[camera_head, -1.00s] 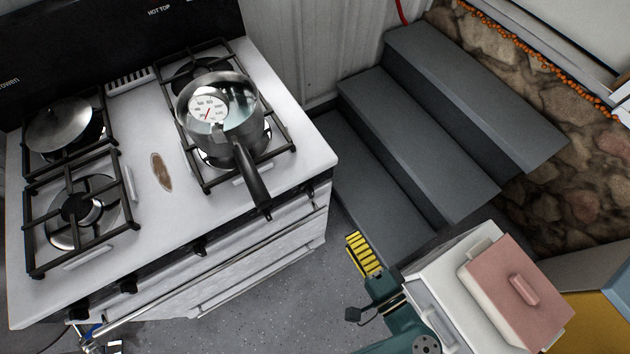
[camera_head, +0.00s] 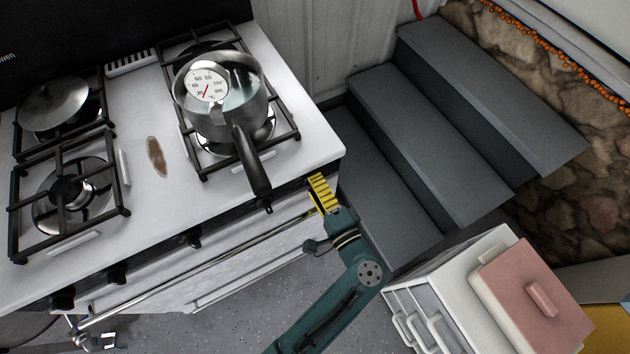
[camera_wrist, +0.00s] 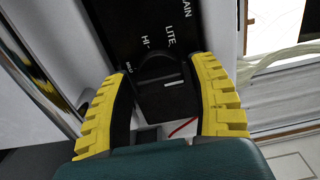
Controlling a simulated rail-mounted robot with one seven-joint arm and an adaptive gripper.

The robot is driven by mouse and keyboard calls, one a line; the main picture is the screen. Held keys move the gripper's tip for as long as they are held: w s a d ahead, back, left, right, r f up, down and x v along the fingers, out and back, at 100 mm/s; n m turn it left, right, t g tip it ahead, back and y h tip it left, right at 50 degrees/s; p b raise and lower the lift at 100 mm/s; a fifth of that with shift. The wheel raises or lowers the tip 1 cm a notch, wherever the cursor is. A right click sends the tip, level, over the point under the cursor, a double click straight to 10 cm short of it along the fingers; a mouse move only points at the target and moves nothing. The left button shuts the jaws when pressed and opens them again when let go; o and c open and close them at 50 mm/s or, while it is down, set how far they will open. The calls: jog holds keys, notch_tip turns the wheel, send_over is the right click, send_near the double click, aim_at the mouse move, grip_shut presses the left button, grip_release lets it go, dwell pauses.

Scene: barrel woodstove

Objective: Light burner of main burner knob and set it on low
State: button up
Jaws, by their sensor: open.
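My gripper (camera_head: 319,192) has yellow ribbed fingers and is at the right front corner of the white stove (camera_head: 330,150). In the wrist view the fingers (camera_wrist: 165,72) are spread apart and empty. A black knob (camera_wrist: 163,95) with a short white mark sits between them on a dark panel lettered "MAIN", "LITE" and "HI"; I cannot tell whether they touch it. In the head view my gripper hides that part of the panel. A steel pot (camera_head: 222,120) of clear liquid with a dial thermometer (camera_head: 206,86) stands on the right burner. No flame shows.
Other black knobs (camera_head: 117,277) line the stove front, above a long metal rail (camera_head: 150,285). The pot handle (camera_head: 253,165) juts over the front edge. A white drawer unit (camera_head: 430,290) with a pink box (camera_head: 530,295) stands right; grey steps (camera_head: 440,130) rise behind.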

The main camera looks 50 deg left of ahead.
jog(key=shift+a, duration=0.3)
jog(key=shift+d, duration=0.1)
jog(key=c, duration=0.9)
